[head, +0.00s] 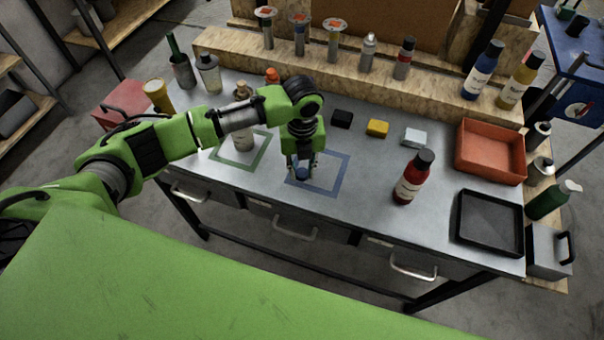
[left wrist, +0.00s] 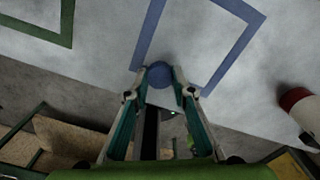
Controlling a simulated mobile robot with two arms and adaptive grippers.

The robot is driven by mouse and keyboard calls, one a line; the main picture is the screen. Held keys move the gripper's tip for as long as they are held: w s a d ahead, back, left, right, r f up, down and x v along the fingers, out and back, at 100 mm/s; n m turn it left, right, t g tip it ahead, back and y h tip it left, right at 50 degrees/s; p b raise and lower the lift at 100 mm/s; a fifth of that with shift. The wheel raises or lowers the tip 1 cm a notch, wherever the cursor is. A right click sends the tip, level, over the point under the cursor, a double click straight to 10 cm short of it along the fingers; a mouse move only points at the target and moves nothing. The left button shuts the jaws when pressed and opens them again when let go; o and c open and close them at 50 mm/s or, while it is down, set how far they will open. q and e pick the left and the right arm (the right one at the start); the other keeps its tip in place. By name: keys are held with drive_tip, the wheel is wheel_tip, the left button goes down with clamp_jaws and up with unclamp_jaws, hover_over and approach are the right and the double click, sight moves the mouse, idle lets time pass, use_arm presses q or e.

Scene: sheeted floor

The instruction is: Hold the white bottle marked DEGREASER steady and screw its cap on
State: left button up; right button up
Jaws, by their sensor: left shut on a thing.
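My left gripper (head: 302,168) points down over the blue square outline on the bench, its fingers shut on a small round blue cap (head: 302,174). In the left wrist view the blue cap (left wrist: 159,74) sits between the two fingertips, at the near edge of the blue outline. A whitish bottle (head: 243,139) stands upright in the green square outline, to the left of the gripper. My left arm crosses in front of its middle, and its label cannot be read. My right gripper is in neither view.
A red bottle (head: 413,178) stands to the right of the blue outline (head: 340,176). Black, yellow and white blocks lie behind it. An orange bin (head: 490,152) and a black tray (head: 489,222) are at the right. Several bottles line the back shelf.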

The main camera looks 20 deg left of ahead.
use_arm(q)
drive_tip(key=s+d+r+b, duration=0.3)
drive_tip(key=s+d+r, duration=0.7)
drive_tip(key=r, duration=0.1)
drive_tip(key=shift+b, duration=0.4)
